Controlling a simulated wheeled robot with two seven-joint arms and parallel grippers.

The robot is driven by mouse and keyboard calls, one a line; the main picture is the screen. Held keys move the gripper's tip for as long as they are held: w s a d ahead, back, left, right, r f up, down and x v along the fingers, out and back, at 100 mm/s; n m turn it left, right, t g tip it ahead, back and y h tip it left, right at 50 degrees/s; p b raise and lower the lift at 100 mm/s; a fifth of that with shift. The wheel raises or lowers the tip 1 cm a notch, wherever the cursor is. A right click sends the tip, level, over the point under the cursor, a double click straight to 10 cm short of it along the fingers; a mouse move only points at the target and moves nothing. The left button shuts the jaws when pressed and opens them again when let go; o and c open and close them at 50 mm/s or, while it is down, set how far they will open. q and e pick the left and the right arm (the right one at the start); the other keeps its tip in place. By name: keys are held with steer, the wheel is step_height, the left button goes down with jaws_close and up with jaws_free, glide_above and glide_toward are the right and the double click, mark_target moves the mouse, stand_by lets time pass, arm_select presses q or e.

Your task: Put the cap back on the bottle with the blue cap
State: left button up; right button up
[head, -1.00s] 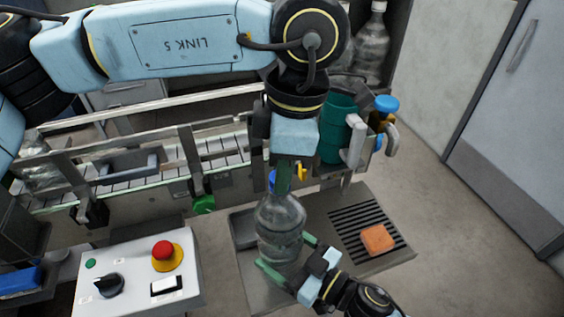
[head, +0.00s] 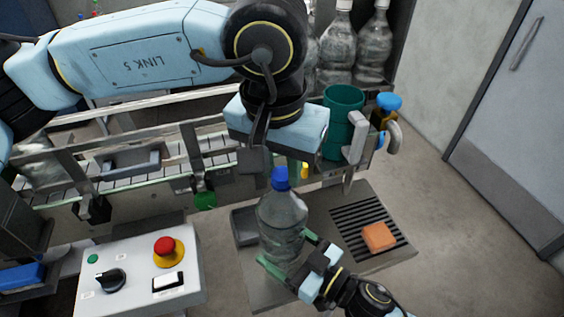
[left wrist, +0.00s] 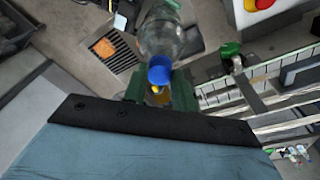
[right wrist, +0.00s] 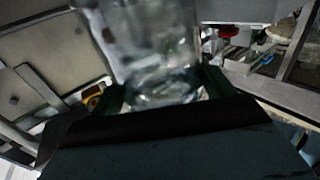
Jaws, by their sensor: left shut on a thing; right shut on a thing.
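The clear bottle (head: 282,225) stands upright on the grey tray (head: 262,290), with the blue cap (head: 280,179) at the top of its neck. I cannot tell whether the cap is threaded down. In the left wrist view the cap (left wrist: 160,72) lies between the green fingers of my left gripper (left wrist: 160,88), shut on it; the bottle body shows beyond. In the head view the left gripper's fingers are mostly hidden. My right gripper (head: 290,255) is shut around the lower bottle; the right wrist view shows the bottle (right wrist: 155,50) between its fingers, blurred.
An orange sponge (head: 379,237) lies on the drain grille right of the bottle. A control box (head: 140,275) with a red button stands at the left. The conveyor (head: 120,170) runs behind. A green cup (head: 342,120) and several capless bottles (head: 336,50) are at the back.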

arm_select(q)
steer(key=m, duration=0.3)
steer(key=shift+a+m, duration=0.1)
steer(key=shift+m, duration=0.2)
steer(key=m, duration=0.5)
steer(key=shift+w+g+h, duration=0.15)
steer(key=shift+g+h, duration=0.15)
steer(key=shift+h, duration=0.1)
steer(key=o, duration=0.9)
steer(key=shift+o, duration=0.2)
steer(key=shift+r, duration=0.1)
steer(key=shift+r, duration=2.15)
steer(key=shift+c, duration=0.4)
